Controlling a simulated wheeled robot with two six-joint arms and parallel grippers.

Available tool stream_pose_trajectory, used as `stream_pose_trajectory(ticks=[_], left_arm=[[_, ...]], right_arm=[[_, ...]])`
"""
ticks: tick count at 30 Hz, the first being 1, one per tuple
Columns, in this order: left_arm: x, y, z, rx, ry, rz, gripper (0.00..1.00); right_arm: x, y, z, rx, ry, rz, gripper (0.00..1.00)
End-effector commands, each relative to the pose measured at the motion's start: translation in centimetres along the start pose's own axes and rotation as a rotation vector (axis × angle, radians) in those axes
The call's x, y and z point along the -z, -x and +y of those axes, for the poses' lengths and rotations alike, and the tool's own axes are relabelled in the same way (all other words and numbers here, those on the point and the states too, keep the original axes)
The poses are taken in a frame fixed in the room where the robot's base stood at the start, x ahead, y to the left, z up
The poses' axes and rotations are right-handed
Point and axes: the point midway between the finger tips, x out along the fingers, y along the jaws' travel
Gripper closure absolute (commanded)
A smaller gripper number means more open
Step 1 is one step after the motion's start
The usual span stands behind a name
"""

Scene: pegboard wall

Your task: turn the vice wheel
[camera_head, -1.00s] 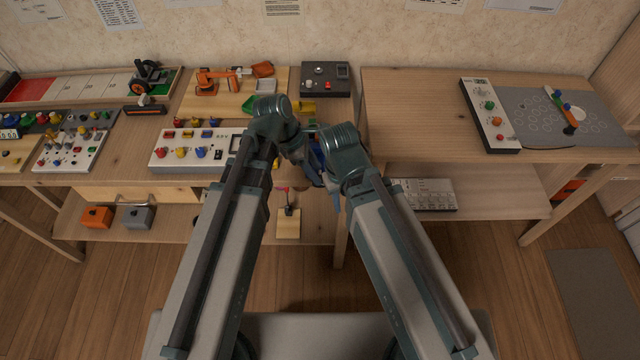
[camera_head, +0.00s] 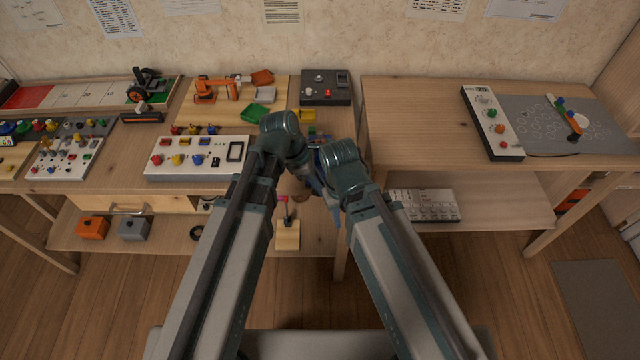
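A small blue part (camera_head: 318,158), which may belong to the vice, shows in the gap between my two wrists at the front edge of the left bench. My arms cover most of that spot, and I cannot make out the vice wheel. My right gripper (camera_head: 325,190) is below and left of the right wrist, close to the blue part. Whether it touches anything is not clear, and its opening is hidden. My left wrist is just left of the gap. The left gripper's fingers cannot be made out behind it.
A white panel with coloured knobs (camera_head: 196,158) lies left of my arms. A dark control box (camera_head: 325,87) stands behind. A small wooden block with an upright lever (camera_head: 287,235) sits below the bench. The right bench (camera_head: 415,110) has clear wood on its left part.

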Motion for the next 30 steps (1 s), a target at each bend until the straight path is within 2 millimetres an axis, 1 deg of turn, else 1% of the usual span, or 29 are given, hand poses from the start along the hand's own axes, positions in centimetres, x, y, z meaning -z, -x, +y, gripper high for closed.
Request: stream_pose_trajectory(ticks=[9, 14, 20, 30], left_arm=[[0.0, 0.0, 0.0, -0.001, 0.000, -0.002, 1.00], [0.2, -0.2, 0.0, -0.001, 0.000, -0.033, 1.00], [0.7, -0.4, 0.0, -0.001, 0.004, -0.146, 1.00], [1.3, -0.6, 0.0, -0.002, 0.003, -0.397, 1.00]], right_arm=[[0.0, 0.0, 0.0, 0.000, 0.000, 0.000, 0.68], [0.0, -0.5, -0.1, 0.000, 0.000, 0.000, 0.68], [0.1, -2.1, -0.2, 0.000, 0.000, 0.000, 0.68], [0.3, -5.8, -0.6, 0.000, 0.000, 0.000, 0.68]])
